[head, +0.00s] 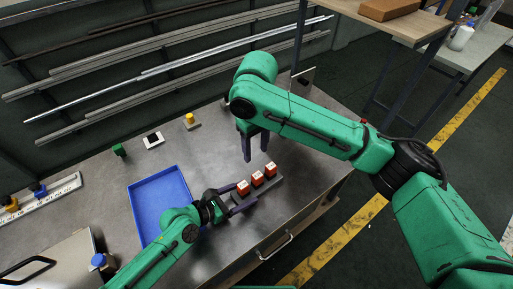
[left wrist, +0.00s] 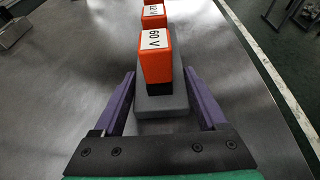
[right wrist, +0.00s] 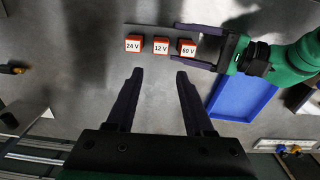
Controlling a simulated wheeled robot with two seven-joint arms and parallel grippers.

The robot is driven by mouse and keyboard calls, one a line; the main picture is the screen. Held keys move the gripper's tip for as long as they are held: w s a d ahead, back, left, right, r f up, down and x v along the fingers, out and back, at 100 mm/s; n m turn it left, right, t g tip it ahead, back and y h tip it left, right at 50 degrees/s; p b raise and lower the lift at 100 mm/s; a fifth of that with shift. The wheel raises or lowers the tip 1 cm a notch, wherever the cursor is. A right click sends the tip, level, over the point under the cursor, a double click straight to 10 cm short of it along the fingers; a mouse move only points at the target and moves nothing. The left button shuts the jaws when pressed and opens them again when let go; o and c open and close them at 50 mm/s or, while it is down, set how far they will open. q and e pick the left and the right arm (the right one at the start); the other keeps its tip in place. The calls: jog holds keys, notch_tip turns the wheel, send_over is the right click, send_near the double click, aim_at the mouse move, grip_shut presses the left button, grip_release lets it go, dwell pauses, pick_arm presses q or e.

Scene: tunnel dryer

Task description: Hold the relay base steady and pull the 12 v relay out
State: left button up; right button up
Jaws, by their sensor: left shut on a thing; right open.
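The grey relay base (head: 266,188) lies on the metal bench with three orange-red relays in a row. The 12 V relay (right wrist: 161,45) is in the middle, between the 24 V relay (right wrist: 133,43) and the 60 V relay (right wrist: 187,48). In the left wrist view the 60 V relay (left wrist: 155,60) is nearest, on the base (left wrist: 162,106). My left gripper (head: 238,197) is shut on the base at its 60 V end, one finger along each side. My right gripper (right wrist: 160,74) is open and empty, above the bench and apart from the relays.
A blue tray (head: 134,196) lies left of the base. Small green, white and yellow-topped parts (head: 191,121) stand farther back on the bench. A rack of metal bars (head: 150,78) is behind the bench. Bare bench surrounds the far end of the base.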

aim_at(256, 174)
notch_tip(256, 174, down, 12)
jog(key=shift+s+f, duration=0.1)
jog(key=shift+s, duration=0.05)
grip_shut()
dwell(0.3)
